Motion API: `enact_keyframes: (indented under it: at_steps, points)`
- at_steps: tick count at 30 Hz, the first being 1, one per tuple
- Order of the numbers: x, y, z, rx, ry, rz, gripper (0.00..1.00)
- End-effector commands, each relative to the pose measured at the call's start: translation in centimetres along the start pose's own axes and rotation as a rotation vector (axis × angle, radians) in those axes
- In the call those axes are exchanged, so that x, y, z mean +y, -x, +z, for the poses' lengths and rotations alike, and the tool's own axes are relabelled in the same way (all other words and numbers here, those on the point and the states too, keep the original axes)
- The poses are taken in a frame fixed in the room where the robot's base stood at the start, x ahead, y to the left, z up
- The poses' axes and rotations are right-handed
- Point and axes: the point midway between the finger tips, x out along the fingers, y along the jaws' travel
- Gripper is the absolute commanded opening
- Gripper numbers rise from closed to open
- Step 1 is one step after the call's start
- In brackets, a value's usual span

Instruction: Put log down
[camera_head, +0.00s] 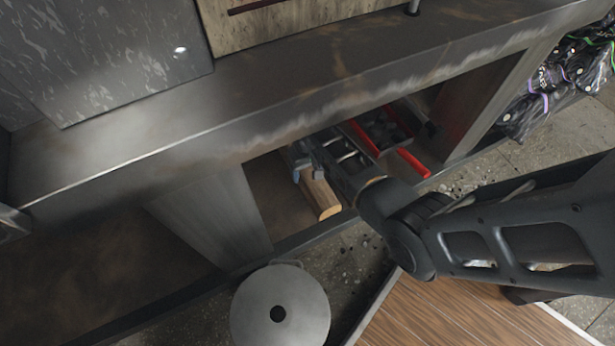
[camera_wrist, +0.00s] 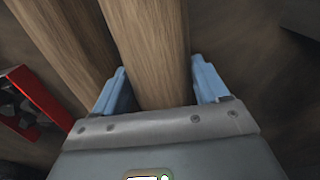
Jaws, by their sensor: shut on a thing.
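A light wooden log (camera_head: 320,196) is in the open compartment under the dark counter in the head view. My gripper (camera_head: 298,166) is at the log's far part, inside that compartment. In the wrist view, the log (camera_wrist: 150,45) runs up between the two blue fingers of my gripper (camera_wrist: 160,90), which is shut on it. The compartment floor (camera_head: 275,205) is brown and shows beside the log. Whether the log touches the floor cannot be told.
The counter edge (camera_head: 330,112) overhangs the compartment. A grey panel (camera_head: 210,215) bounds it on the left. A round grey lidded thing (camera_head: 280,290) stands in front.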

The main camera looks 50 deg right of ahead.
Motion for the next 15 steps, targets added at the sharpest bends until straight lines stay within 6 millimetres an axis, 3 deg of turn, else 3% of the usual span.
enact_keyframes:
  at_steps: [9, 15]
  points:
    - [0.0, -3.7, -0.1, 0.000, 0.001, 0.000, 0.07]
    - [0.0, -3.8, -0.1, 0.002, 0.001, 0.000, 0.07]
